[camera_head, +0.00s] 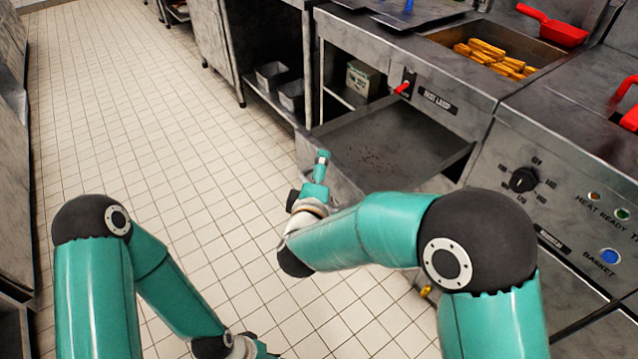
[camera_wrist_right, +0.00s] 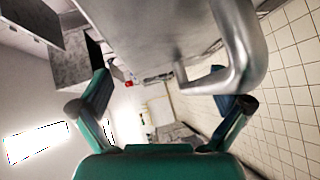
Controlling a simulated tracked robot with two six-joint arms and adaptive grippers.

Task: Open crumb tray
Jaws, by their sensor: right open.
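The crumb tray (camera_head: 420,135) is a wide, shallow metal drawer, pulled well out from under the heat lamp counter. Crumbs lie on its floor. My right gripper (camera_head: 319,168) is at the tray's front wall. In the right wrist view my right gripper (camera_wrist_right: 165,100) has its fingers wide apart. The tray's curved metal handle (camera_wrist_right: 245,55) reaches down close to the right-hand finger; I cannot tell whether they touch. The head view hides the handle behind my right arm. My left gripper (camera_head: 262,350) shows only in part at the bottom edge, so its fingers cannot be judged.
The heat lamp panel (camera_head: 432,97) has a red switch. Fries (camera_head: 490,55) lie in a bin above it, with a red scoop (camera_head: 553,25) nearby. A fryer knob (camera_head: 523,180) is at right. Metal pans (camera_head: 272,75) stand on a low shelf. The tiled floor (camera_head: 130,110) is clear at left.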

